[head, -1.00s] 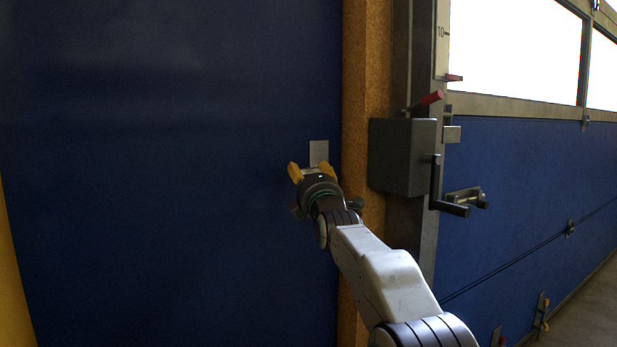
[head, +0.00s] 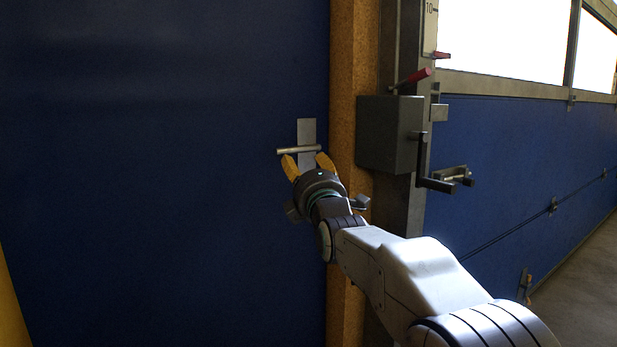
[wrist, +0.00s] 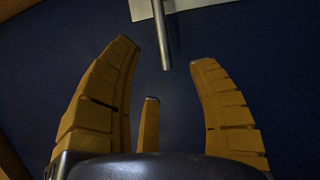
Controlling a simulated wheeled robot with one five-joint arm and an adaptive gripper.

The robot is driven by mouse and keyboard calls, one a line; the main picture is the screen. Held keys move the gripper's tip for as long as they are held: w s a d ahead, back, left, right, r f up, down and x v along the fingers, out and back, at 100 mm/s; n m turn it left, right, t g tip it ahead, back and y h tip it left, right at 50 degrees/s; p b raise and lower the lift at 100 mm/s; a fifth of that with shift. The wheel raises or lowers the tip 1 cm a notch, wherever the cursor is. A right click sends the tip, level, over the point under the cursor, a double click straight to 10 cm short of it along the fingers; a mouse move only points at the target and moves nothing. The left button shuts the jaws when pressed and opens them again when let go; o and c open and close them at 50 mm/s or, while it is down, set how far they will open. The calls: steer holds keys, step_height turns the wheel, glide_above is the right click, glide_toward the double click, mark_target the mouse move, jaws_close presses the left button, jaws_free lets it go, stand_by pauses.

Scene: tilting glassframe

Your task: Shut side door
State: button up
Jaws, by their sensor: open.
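The side door (head: 150,170) is a large dark blue panel filling the left of the head view. Near its right edge is a pale metal plate (head: 306,129) with a bar-shaped lever handle (head: 298,149) lying nearly level. My gripper (head: 308,162) is open, its yellow fingers just below the handle in the head view. In the wrist view the handle (wrist: 164,45) comes down from the top, ahead of the gap between my open fingers (wrist: 165,55). Nothing is between the fingers. I cannot tell whether a fingertip touches the handle. The door looks level with its frame.
A wooden post (head: 352,110) stands right of the door. Beside it a grey box (head: 388,133) with a red-tipped lever and a crank (head: 436,184) sticks out near my arm. A blue windowed wall (head: 530,160) runs to the right. A yellow edge (head: 12,310) shows at lower left.

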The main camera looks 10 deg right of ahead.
steer(key=shift+v, duration=1.65)
steer(key=s+m+g+p, duration=0.8)
steer(key=s+p, duration=0.8)
steer(key=s, duration=0.3)
steer(key=s+f+m+g+p, duration=0.1)
steer(key=s+m+g+p, duration=0.8)
steer(key=s+p, duration=0.7)
steer(key=s+m, duration=0.1)
steer(key=s, duration=0.2)
steer(key=shift+d, duration=0.15)
steer(key=shift+c, duration=0.5)
